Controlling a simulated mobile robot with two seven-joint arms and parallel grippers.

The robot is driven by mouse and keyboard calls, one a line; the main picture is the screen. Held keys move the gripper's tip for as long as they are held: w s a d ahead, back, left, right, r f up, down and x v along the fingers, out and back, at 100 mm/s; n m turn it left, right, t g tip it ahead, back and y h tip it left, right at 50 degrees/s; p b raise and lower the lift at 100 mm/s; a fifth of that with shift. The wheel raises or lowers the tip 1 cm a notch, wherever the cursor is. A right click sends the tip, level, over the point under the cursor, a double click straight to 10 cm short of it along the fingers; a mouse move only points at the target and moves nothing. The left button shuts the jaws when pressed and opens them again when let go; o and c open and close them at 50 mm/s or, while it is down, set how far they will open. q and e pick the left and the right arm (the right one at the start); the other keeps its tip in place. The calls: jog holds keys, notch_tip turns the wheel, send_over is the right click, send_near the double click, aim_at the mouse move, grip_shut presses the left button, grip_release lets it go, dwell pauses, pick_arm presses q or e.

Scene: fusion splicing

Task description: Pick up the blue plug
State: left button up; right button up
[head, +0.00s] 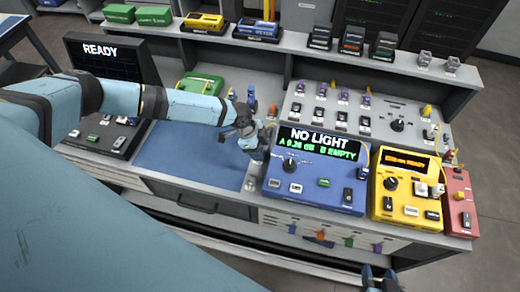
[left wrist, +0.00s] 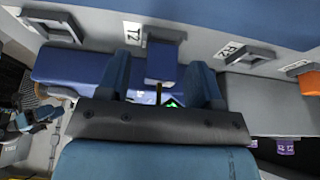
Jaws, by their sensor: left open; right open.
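In the left wrist view a blue block, which looks like the blue plug (left wrist: 161,62), sits at a grey holder beside a T2 label. It lies between the two blue fingers of my left gripper (left wrist: 160,84), with gaps on both sides. In the head view my left gripper (head: 243,128) is open over the bench, by the left edge of the blue meter (head: 317,172). A small blue piece (head: 251,95) shows just behind it; I cannot tell if it is the same plug. My right gripper (head: 380,281) is open and empty at the bottom edge.
The blue meter reads NO LIGHT. A yellow device (head: 406,188) and a red one (head: 459,203) stand to its right. A grey panel with purple plugs (head: 343,96) is behind. A blue mat (head: 198,150) lies bare on the left, with a green case (head: 200,83) behind it.

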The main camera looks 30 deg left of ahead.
pick_arm(q)
jog(key=c, duration=1.1)
notch_tip(320, 180, up, 20)
jog(key=shift+r+b, duration=0.1)
jog(key=shift+b, duration=0.75)
